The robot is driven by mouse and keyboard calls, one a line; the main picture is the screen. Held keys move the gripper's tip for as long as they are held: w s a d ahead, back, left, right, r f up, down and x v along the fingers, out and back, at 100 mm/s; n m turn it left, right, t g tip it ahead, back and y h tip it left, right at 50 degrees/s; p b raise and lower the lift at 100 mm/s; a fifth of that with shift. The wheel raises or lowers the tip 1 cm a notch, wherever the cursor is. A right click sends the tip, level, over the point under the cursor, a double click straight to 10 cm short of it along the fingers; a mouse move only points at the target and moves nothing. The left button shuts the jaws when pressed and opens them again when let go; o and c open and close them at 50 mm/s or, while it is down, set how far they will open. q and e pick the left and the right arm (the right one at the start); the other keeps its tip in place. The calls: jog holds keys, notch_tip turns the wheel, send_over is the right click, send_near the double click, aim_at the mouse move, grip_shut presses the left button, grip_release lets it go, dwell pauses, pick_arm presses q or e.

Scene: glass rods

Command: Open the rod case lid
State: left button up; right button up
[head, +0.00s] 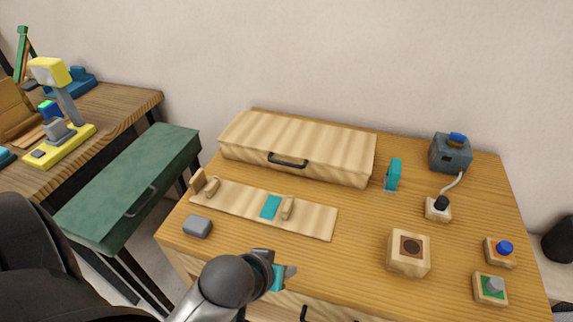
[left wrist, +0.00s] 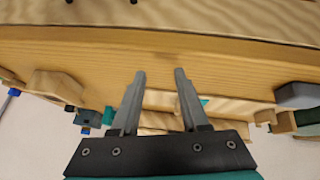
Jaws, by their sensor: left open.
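A long pale striped wooden case (head: 297,148) lies at the back of the table, its lid closed, with a dark handle (head: 288,160) on its front. A green case (head: 130,185) with a handle stands left of the table; it also looks closed. I cannot tell for certain which is the rod case. My left gripper (head: 277,264) is at the table's front edge, well short of the wooden case. In the left wrist view its two fingers (left wrist: 160,73) are apart, with nothing between them. My right gripper is not in view.
A wooden board (head: 235,208) with small holders lies before the wooden case, a grey block (head: 197,226) beside it. A teal piece (head: 393,174), a wooden block with a dark hole (head: 408,253) and a grey-blue device (head: 451,152) stand to the right.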

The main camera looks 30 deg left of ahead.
aim_at(286, 163)
pick_arm(q)
jog(key=w+a+n+t, duration=0.1)
jog(key=w+n, duration=0.1)
jog(key=n, duration=0.1)
jog(key=w+a+r+n+t+y, duration=0.1)
jog(key=w+a+n+t, duration=0.1)
jog(key=w+n, duration=0.1)
jog(key=w+a+n+t, duration=0.1)
jog(key=w+a+n, duration=0.1)
jog(key=n, duration=0.1)
jog(key=shift+w+a+r+t, duration=0.15)
jog(key=shift+w+r+t, duration=0.15)
jog(key=shift+r, duration=0.1)
jog(key=w+a+r+n+t+y, duration=0.1)
jog(key=n, duration=0.1)
jog(key=w+a+r+n+t, duration=0.1)
jog(key=a+n, duration=0.1)
jog(key=n, duration=0.1)
jog(key=w+a+r+n+t+y, duration=0.1)
jog(key=n, duration=0.1)
jog(key=shift+a+n+t+y, duration=0.3)
jog(key=shift+a+n+t, duration=0.1)
jog(key=b+x, duration=0.3)
jog(key=x, duration=1.2)
jog(key=shift+d, duration=0.1)
jog(key=shift+s, duration=0.1)
jog(key=shift+c, duration=0.3)
grip_shut()
jog(key=shift+f, duration=0.1)
